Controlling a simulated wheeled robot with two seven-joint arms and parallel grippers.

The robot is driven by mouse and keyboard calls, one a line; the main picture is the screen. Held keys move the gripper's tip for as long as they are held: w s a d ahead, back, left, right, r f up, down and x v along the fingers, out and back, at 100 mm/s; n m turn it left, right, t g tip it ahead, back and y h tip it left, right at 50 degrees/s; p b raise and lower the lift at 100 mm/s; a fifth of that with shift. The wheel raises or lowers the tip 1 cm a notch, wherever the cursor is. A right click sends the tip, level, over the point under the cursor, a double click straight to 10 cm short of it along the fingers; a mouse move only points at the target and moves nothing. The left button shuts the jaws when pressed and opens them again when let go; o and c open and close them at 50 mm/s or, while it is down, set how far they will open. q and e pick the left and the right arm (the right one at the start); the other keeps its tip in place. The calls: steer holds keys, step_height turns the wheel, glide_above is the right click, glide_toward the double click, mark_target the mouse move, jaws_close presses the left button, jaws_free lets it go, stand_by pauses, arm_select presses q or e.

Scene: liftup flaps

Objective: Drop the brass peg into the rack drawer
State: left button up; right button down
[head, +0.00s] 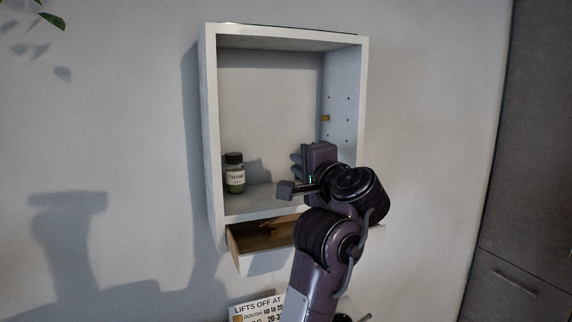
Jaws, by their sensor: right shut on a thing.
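A small brass peg (326,118) sits at the inner right wall of the open white cabinet, near a row of holes. The rack drawer (262,262) below the cabinet is pulled out, its wooden inside partly showing; my right arm covers its right part. My right gripper (293,176) is in front of the cabinet's lower opening, above the drawer and below the visible peg. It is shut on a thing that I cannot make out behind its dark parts. My left gripper is not in view.
A dark-capped thyme jar (235,174) stands on the floor of the cabinet (211,130) at the left. A printed sign (256,309) is below the drawer. A grey tall unit (530,200) stands at the right. The cabinet's upper space is clear.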

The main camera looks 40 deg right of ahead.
step_height(320, 180, down, 6)
steer(key=b, duration=0.5)
steer(key=shift+d+r, duration=0.1)
steer(key=shift+r, duration=0.05)
steer(key=shift+f+b, duration=0.35)
steer(key=shift+s, duration=0.1)
steer(key=c, duration=1.4)
jaws_free()
steer(key=v, duration=0.7)
steer(key=shift+s+r+p, duration=0.1)
steer(key=shift+s+p, duration=0.2)
steer(key=shift+s, duration=0.1)
